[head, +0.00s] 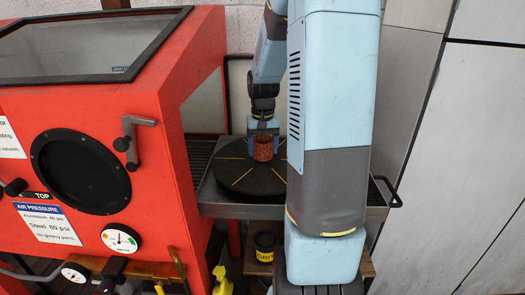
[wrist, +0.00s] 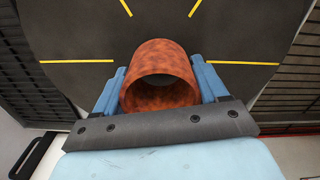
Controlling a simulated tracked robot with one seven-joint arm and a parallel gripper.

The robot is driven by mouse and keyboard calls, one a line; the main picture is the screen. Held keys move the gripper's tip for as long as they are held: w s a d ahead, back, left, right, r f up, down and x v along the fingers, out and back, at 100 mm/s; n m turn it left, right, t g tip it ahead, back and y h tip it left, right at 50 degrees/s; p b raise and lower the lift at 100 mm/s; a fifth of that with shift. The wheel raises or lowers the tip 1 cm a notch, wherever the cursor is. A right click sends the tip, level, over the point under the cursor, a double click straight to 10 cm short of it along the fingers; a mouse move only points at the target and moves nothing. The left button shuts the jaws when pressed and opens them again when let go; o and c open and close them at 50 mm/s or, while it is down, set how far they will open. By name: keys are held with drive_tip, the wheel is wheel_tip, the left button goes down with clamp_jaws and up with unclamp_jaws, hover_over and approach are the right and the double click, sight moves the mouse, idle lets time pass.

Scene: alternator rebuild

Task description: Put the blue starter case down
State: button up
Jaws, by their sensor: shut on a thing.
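No blue case shows; the thing in my gripper is a rusty orange-brown hollow cylinder (head: 263,152), the starter case by its shape. It also shows in the wrist view (wrist: 160,58), its open end facing the camera. My gripper (wrist: 160,78) is shut on it, with one blue finger on each side. In the head view my gripper (head: 263,146) points down over the round dark turntable (head: 238,181) with yellow radial lines. The cylinder is upright over the turntable's middle. Whether its base touches the surface I cannot tell.
A large red blasting cabinet (head: 180,110) stands close on the left. The turntable sits on a grey metal tray (head: 225,211) with a handle at right. A black container with a yellow band (head: 265,246) stands below. The turntable around the cylinder looks bare.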

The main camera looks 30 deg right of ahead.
drive_tip(key=shift+f, duration=0.5)
drive_tip(key=o, duration=1.7)
drive_tip(key=shift+f, duration=0.1)
drive_tip(key=shift+c, duration=0.2)
wheel_tip(320, 180, up, 12)
drive_tip(key=s+a+r+n+t, duration=0.2)
drive_tip(key=s+a+r, duration=0.1)
drive_tip(key=s+a, duration=0.5)
drive_tip(key=s+a+r+n+t, duration=0.2)
drive_tip(key=s+a, duration=0.6)
drive_tip(key=s, duration=0.4)
drive_tip(key=shift+a+r+n+t, duration=0.3)
drive_tip(key=shift+r+t, duration=0.3)
drive_tip(key=shift+t, duration=0.2)
